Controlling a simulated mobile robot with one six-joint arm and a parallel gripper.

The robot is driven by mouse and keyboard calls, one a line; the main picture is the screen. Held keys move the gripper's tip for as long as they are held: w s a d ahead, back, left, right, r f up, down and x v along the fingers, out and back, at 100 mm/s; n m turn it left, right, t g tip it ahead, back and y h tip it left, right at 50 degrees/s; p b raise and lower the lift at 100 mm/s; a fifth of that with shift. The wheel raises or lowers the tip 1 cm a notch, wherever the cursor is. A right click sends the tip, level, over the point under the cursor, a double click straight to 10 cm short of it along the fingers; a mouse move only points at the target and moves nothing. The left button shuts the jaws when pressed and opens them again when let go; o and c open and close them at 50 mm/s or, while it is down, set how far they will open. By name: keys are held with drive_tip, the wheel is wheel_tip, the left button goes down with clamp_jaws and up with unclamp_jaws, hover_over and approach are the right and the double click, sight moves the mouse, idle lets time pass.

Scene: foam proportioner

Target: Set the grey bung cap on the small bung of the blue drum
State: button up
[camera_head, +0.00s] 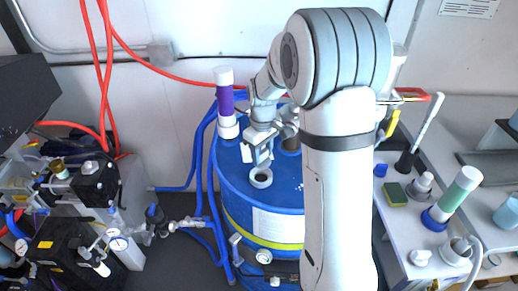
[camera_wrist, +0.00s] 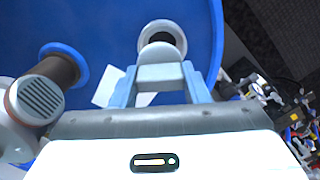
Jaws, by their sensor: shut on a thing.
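The blue drum (camera_head: 235,190) stands in the middle of the head view, and its blue top (camera_wrist: 110,25) fills much of the wrist view. The small bung (camera_head: 261,178) is a pale ring around a dark hole near the front of the top; it also shows in the wrist view (camera_wrist: 163,36). My gripper (camera_head: 259,157) is just above and behind this ring. In the wrist view its two blue fingers (camera_wrist: 160,80) are shut on the grey bung cap (camera_wrist: 160,74). The cap appears just short of the open bung, partly overlapping its near edge. Its exact height above the ring is unclear.
A brown tube (camera_wrist: 58,70) rises from another drum opening beside my gripper. A purple-and-white cylinder (camera_head: 225,100) stands at the drum's back left. Blue hoses (camera_head: 212,170) run down the left side. A bench (camera_head: 400,220) with bottles and tools is at right.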

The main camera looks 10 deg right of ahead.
sight(261, 164)
drive_tip(key=shift+a+f+b, duration=0.15)
drive_tip(key=shift+f+b, duration=1.3)
drive_tip(key=shift+f, duration=1.05)
drive_tip(key=shift+f+b, duration=0.55)
drive_tip(key=o, duration=0.7)
drive_tip(key=shift+r, duration=0.1)
drive_tip(key=shift+r+p, duration=3.65)
drive_tip(key=shift+r, duration=1.8)
drive_tip(key=shift+s, duration=0.1)
